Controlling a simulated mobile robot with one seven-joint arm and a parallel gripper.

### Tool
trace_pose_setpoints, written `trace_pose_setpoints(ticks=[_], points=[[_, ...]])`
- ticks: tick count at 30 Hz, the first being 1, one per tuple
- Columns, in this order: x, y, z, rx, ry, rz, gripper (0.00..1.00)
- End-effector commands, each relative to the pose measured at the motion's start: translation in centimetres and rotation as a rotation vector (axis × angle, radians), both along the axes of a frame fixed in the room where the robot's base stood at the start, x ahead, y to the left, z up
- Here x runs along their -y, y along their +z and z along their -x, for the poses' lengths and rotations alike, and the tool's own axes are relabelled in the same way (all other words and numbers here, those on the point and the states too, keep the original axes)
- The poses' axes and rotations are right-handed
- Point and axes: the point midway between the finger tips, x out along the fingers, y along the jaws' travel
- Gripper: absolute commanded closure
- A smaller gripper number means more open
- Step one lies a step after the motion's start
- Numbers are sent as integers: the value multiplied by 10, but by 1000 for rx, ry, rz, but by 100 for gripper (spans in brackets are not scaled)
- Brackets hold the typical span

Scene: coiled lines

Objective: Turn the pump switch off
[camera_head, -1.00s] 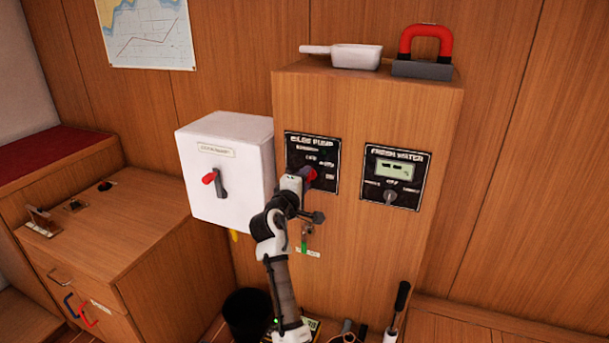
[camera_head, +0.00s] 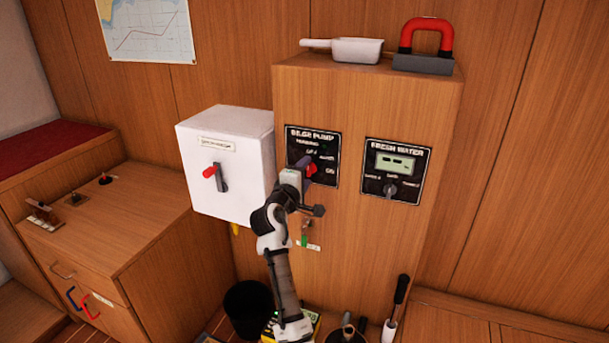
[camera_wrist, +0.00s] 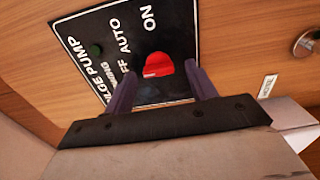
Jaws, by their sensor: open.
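The bilge pump panel (camera_head: 325,143) is a black plate with white lettering on the front of the wooden cabinet. Its red switch knob (camera_head: 311,169) shows beside my gripper (camera_head: 303,165). In the wrist view the red knob (camera_wrist: 157,65) sits between my two purple fingers, with space on both sides, so my gripper (camera_wrist: 162,90) is open around it. OFF, AUTO and ON labels show on the panel (camera_wrist: 112,20); OFF is partly hidden by a finger. I cannot tell exactly which label the knob points to.
The fresh water panel (camera_head: 396,172) is to the right. A white box (camera_head: 232,140) with a red-tipped lever (camera_head: 214,176) is to the left. A scoop (camera_head: 355,50) and a red-handled tool (camera_head: 426,45) stand on the cabinet. A dark bucket (camera_head: 248,308) is below.

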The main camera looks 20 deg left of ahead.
Motion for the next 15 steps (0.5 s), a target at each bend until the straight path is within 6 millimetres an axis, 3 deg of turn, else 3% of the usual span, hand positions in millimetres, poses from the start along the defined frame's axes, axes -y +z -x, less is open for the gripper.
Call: trace_pose_setpoints(ticks=[8,15], points=[[-1,-1,14,2,1,-1,44],[-3,-3,64,2,4,-3,44]])
